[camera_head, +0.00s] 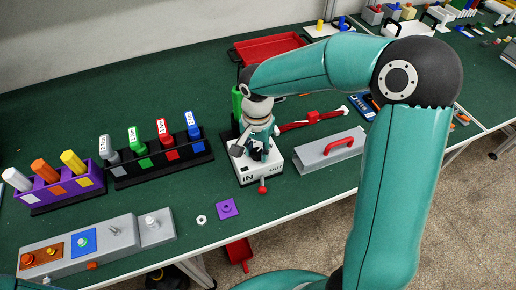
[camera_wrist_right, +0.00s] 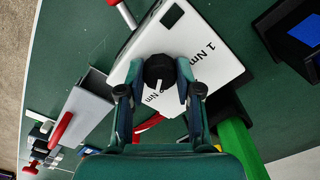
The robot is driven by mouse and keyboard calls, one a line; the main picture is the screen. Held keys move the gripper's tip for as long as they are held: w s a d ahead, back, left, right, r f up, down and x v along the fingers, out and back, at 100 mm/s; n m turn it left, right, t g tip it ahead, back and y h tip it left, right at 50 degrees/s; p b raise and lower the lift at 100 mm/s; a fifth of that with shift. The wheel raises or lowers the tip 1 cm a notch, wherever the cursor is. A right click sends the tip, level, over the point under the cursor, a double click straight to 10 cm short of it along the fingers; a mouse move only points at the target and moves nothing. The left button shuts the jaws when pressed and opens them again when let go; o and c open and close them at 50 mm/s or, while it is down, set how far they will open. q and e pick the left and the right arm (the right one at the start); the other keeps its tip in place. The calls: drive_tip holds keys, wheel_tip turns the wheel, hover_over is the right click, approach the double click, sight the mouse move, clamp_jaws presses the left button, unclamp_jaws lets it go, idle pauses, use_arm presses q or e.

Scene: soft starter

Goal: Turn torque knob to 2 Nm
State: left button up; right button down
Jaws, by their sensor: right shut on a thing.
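The white torque box (camera_head: 246,174) stands near the front of the green table, marked IN and OUT, with a red-ended lever at its front. In the right wrist view, its white top (camera_wrist_right: 213,72) bears a "1 Nm" label and a second "Nm" label whose number is hidden. The black torque knob (camera_wrist_right: 158,68) has a white pointer mark, directed toward the partly hidden label. My right gripper (camera_head: 258,152) is over the box; in the wrist view its fingers (camera_wrist_right: 159,84) are shut around the knob's sides. My left gripper is not in view.
A grey channel with a red handle (camera_head: 330,152) stands right of the box. Red wrench-like tools (camera_head: 313,117) lie behind. Black (camera_head: 160,163) and purple (camera_head: 63,194) holders stand left. A purple square (camera_head: 227,208) and white nut (camera_head: 201,219) lie near the front edge.

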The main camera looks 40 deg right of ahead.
drive_tip(key=shift+d, duration=0.1)
drive_tip(key=shift+n, duration=0.4)
drive_tip(key=shift+n+b, duration=0.35)
drive_tip(key=shift+n, duration=0.25)
drive_tip(key=n, duration=0.3)
drive_tip(key=shift+b, duration=0.4)
drive_tip(key=n, duration=0.4)
drive_tip(key=shift+n, duration=1.4)
